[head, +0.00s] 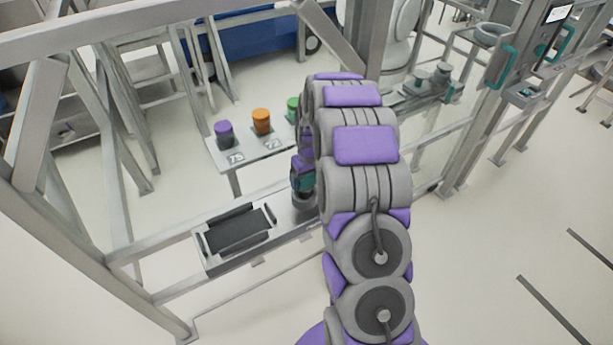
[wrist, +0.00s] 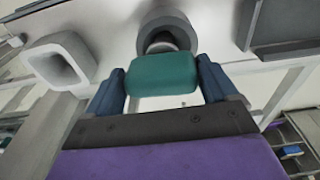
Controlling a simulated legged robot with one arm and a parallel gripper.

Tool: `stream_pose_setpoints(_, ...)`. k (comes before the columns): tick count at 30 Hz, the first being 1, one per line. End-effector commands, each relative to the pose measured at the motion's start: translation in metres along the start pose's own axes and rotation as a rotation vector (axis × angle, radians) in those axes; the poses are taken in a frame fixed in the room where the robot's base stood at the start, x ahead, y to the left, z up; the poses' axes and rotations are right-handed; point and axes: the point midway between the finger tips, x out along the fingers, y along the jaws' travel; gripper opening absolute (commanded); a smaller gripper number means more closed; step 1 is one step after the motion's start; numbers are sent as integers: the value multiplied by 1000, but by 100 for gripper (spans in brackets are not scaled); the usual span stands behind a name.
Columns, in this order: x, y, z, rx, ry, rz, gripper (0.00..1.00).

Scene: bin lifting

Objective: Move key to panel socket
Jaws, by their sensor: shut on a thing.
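My gripper (wrist: 160,82) is shut on the teal key handle (wrist: 160,72), with one dark blue finger on each side of it. A round grey socket (wrist: 166,22) lies just beyond the handle, with the key's grey stem in front of its opening. I cannot tell how deep the stem sits. In the head view, my gripper (head: 302,166) is at the right end of a low silver bench panel, with the teal handle (head: 303,184) below it and the grey socket (head: 305,202) under that. My arm hides part of this area.
The silver bench panel (head: 210,262) has a dark recessed tray (head: 238,231). A shelf (head: 240,153) behind carries purple (head: 224,133), orange (head: 262,121) and green (head: 293,109) cylinders. A panel with teal handles (head: 501,67) stands at the upper right. Metal frame posts (head: 130,270) stand left.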

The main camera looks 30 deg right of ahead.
Motion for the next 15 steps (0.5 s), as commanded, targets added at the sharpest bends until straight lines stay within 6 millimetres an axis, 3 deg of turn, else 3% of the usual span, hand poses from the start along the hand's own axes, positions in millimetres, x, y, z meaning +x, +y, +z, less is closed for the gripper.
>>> stream_pose_setpoints(15, 8, -3, 1, -1, 2, 3, 10)
